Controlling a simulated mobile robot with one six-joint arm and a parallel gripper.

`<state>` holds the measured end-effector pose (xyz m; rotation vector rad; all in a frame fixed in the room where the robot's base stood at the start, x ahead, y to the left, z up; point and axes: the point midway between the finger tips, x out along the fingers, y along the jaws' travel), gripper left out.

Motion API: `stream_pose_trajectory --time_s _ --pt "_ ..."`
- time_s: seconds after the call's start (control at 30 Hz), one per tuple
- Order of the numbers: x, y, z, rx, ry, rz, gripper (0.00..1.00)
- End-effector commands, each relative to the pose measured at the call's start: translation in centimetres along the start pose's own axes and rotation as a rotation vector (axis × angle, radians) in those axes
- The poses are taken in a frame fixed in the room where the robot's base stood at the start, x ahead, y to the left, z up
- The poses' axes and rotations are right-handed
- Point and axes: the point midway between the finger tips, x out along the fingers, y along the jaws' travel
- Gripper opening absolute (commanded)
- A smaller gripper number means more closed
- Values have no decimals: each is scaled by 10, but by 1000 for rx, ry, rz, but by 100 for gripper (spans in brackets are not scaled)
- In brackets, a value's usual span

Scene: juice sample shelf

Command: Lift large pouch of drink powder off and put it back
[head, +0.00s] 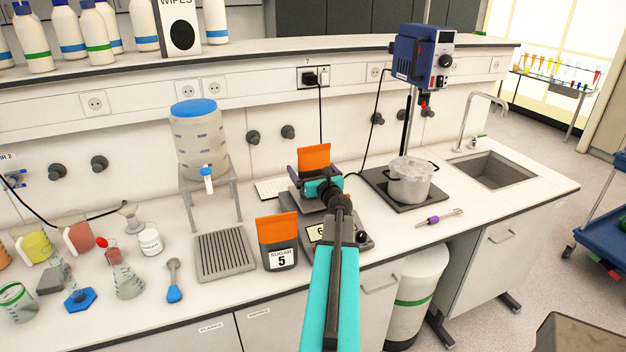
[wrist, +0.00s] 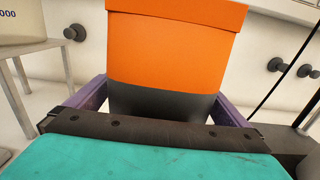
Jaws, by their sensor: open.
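An orange pouch with a dark grey lower part (head: 314,157) stands upright at the middle of the bench. It fills the centre of the wrist view (wrist: 170,55). My gripper (head: 318,184) is at its near side, with the arm reaching in from the front. In the wrist view my gripper (wrist: 160,105) is open, with a purple finger on each side of the pouch's dark lower part. I cannot tell whether the fingers touch it. My gripper hides the pouch's base. A grey device (head: 289,199) lies beneath, partly hidden by my arm.
A second orange and dark pouch labelled SUGAR 5 (head: 278,242) stands left of my arm. A pot (head: 408,186) on a dark plate is at the right, below a blue stirrer (head: 420,58). A water dispenser (head: 199,140) on a stand and a slatted rack (head: 225,254) are at the left.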

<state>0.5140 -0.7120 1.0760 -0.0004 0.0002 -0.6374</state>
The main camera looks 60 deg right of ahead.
Motion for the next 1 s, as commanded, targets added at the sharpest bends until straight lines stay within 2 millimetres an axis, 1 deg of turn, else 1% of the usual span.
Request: stream_pose_trajectory --time_s 0.37,0.4,0.47,0.7,0.73,1.0 --pt "0 0 0 0 0 0 100" --pt "0 0 0 0 0 0 98" --pt "0 0 0 0 0 0 88" --pt "0 0 0 0 0 1 48" --pt "0 0 2 0 -2 1 45" --pt "0 1 2 0 -2 1 45"
